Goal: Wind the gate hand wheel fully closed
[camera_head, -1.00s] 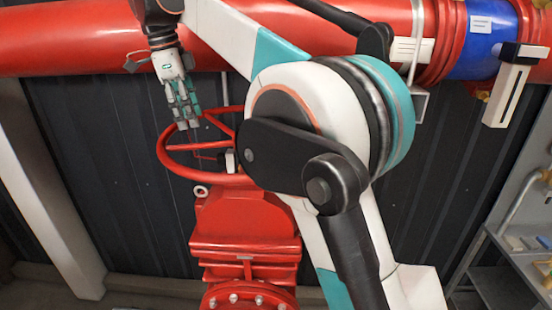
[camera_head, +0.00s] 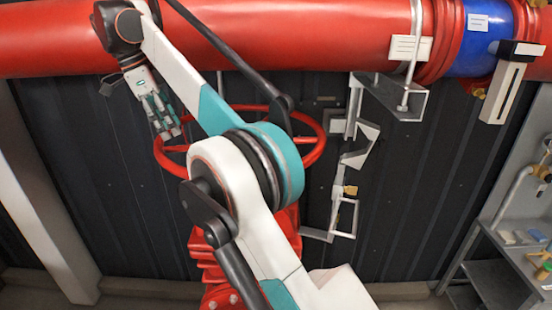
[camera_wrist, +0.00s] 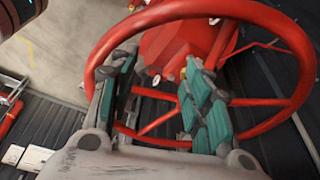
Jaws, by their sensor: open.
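The red hand wheel (camera_head: 318,150) sits on top of the red gate valve (camera_head: 204,250). My arm hides the wheel's middle. My gripper (camera_head: 171,130) hangs at the wheel's left rim, fingers pointing down, with its tips close to the rim. In the wrist view, the wheel (camera_wrist: 292,62) fills much of the picture, with spokes and the red valve body (camera_wrist: 180,42) beyond. I cannot tell whether the fingers touch the rim.
A thick red pipe (camera_head: 320,38) with a blue band (camera_head: 477,45) runs across above the wheel. A grey bracket assembly (camera_head: 352,150) is on the dark wall to the wheel's right. A shelf unit (camera_head: 490,265) stands at far right. The wall left of the wheel is clear.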

